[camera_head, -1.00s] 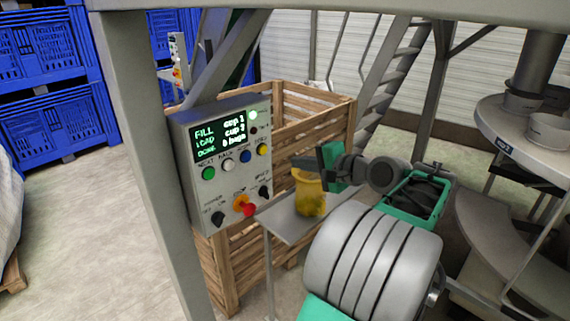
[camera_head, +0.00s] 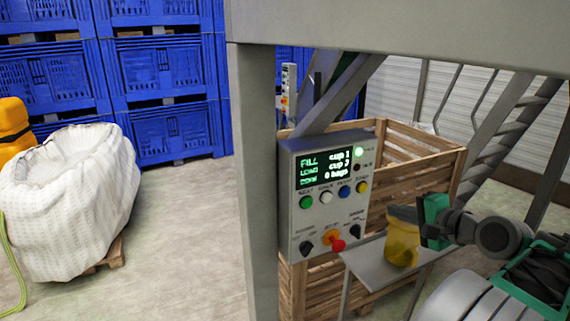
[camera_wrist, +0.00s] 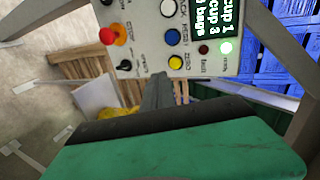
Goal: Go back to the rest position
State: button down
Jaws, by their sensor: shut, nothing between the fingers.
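My gripper (camera_head: 402,212) is at the right in the head view, in front of the control panel's right side. Its dark fingers are shut and empty and point left. In the wrist view the closed fingers (camera_wrist: 157,92) reach toward the control panel (camera_wrist: 190,45), with the green gripper body filling the bottom. A yellow object (camera_head: 402,246) stands on a small grey shelf (camera_head: 368,262), just below the fingers in the head view. Part of it (camera_wrist: 118,112) shows beside the fingers in the wrist view. I cannot tell whether the gripper touches it.
The control panel (camera_head: 318,190) has a lit screen, coloured buttons and a red knob. A wooden crate (camera_head: 420,160) stands behind it. A grey post (camera_head: 256,190) is left of the panel. A white sack (camera_head: 70,200) and blue crates (camera_head: 165,75) are farther left, with open floor between.

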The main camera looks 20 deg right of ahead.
jog(key=w+a+f+n+g, duration=0.2)
jog(key=a+f+n, duration=0.1)
jog(key=a, duration=0.4)
jog(key=w+a+f+n+g+y, duration=0.1)
jog(key=w+a+f+n+g, duration=0.15)
jog(key=a, duration=0.55)
jog(key=w+a+f+n+g, duration=0.1)
jog(key=a+f+n, duration=0.25)
jog(key=a, duration=0.35)
jog(key=s+a+f+n+g+h, duration=0.1)
jog(key=s+a+f+n+g, duration=0.1)
jog(key=s+a, duration=0.4)
jog(key=s+a+f+n+g, duration=0.2)
jog(key=s+a+f+n, duration=0.2)
jog(key=s+a+n, duration=0.1)
jog(key=shift+s+a+f+n+h, duration=0.25)
jog(key=shift+s+a+n+h, duration=0.2)
jog(key=shift+s, duration=0.6)
jog(key=shift+d+g, duration=0.1)
jog(key=shift+g, duration=0.15)
